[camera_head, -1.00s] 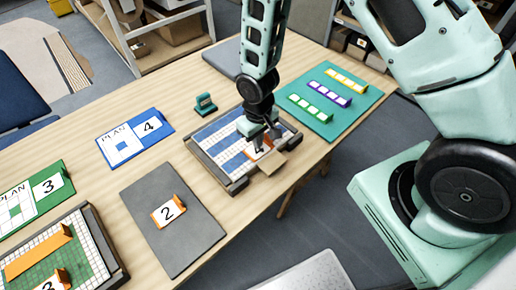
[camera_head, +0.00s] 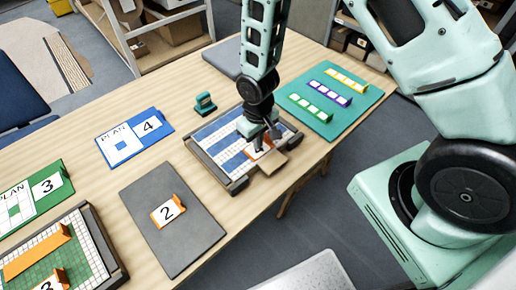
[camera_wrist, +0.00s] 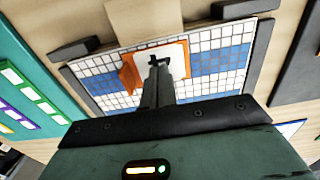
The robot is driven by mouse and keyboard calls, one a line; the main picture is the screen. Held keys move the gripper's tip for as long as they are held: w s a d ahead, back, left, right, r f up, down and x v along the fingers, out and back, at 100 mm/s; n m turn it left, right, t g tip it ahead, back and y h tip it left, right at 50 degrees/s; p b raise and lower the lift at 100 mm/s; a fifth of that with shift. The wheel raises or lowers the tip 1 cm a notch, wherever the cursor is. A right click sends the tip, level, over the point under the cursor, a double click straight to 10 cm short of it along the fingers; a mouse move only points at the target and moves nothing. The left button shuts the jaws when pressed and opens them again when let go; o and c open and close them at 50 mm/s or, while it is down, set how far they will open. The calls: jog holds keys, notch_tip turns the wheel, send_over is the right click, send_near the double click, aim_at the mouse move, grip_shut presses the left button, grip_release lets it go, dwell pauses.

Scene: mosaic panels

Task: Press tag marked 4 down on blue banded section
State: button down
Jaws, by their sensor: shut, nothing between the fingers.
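The blue banded section (camera_head: 207,134) is a white-gridded panel with blue bands in a dark frame on the table. The tag marked 4 (camera_wrist: 134,73) is an orange-edged white tag lying on the panel near its front edge, beside the frame's tan tab (camera_head: 273,163). My gripper (camera_head: 265,141) is above the tag, fingers pointing down. In the wrist view my gripper (camera_wrist: 157,66) is shut with nothing between the fingers, its tips over or against the tag's white face, partly hiding the numeral. Whether the tips touch the tag I cannot tell.
A grey mat with tag 2 (camera_head: 168,211) lies to the left, with the blue plan card 4 (camera_head: 135,138) beyond. A teal mat (camera_head: 359,111) with coloured strips lies right. A small teal stamp-like object (camera_head: 205,103) stands behind the panel. A green gridded panel (camera_head: 80,262) is at lower left.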

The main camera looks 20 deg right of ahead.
jog(key=shift+f+b, duration=0.4)
jog(key=shift+f, duration=0.15)
jog(key=shift+r, duration=0.1)
dwell(0.3)
notch_tip(320, 180, up, 8)
jog(key=p, duration=0.6)
dwell(0.6)
jog(key=s+a+r+n+b, duration=0.2)
jog(key=s+a+r+b, duration=0.1)
jog(key=s+r, duration=0.6)
jog(key=s+a+r+n+b, duration=0.2)
jog(key=s+a+r+b, duration=0.1)
jog(key=s+r, duration=0.6)
jog(key=shift+s+a+y, duration=0.15)
jog(key=shift+s+y, duration=0.15)
jog(key=shift+s, duration=0.75)
